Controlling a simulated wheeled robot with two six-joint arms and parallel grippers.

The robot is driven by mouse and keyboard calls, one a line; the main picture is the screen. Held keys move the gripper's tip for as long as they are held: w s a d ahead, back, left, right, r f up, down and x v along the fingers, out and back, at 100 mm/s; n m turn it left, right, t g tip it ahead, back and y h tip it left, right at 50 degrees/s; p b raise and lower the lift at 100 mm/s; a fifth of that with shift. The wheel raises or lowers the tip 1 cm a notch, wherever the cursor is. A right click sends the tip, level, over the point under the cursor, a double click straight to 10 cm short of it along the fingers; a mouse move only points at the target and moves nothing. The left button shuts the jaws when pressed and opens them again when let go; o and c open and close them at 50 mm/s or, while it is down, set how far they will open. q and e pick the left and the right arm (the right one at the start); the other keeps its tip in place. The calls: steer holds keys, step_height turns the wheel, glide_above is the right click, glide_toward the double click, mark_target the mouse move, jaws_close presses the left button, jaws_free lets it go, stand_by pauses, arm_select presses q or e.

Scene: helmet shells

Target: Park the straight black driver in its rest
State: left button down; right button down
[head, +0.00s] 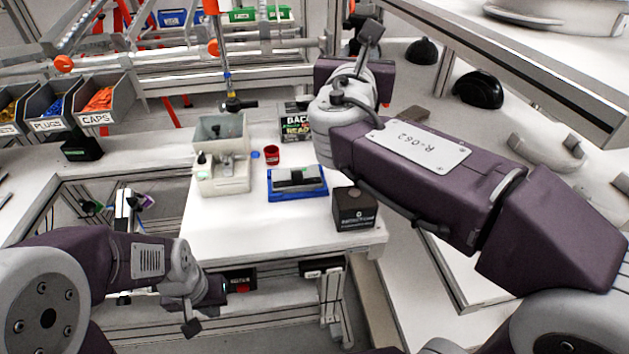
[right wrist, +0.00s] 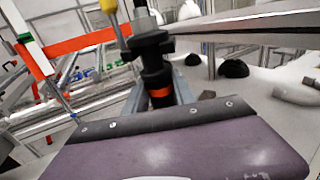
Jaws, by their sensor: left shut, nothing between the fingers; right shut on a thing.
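The black driver (right wrist: 155,65) stands roughly upright in the right wrist view, with an orange band low on its body. My right gripper (right wrist: 157,95) is shut on it, with a grey finger on either side. In the head view my right arm reaches up to the top centre, and its wrist and links hide most of the gripper and driver. My left gripper (head: 212,291) is low at the left, in front of the table edge. It is shut and empty; its fingertips are hard to make out. I cannot tell which fixture is the driver's rest.
The white table (head: 225,238) holds a pale caddy (head: 223,181), a red cup (head: 272,155), a blue tray (head: 297,194) and a dark box (head: 355,209). A tool (head: 233,103) hangs above the caddy. Black helmet shells (head: 479,90) lie on the right bench. Labelled bins (head: 97,118) stand left.

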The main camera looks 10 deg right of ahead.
steer(key=w+d, duration=0.4)
steer(key=d, duration=0.1)
steer(key=shift+b, duration=0.35)
steer(key=shift+a, duration=0.1)
steer(key=shift+c, duration=1)
jaws_free()
steer(key=shift+w, duration=0.1)
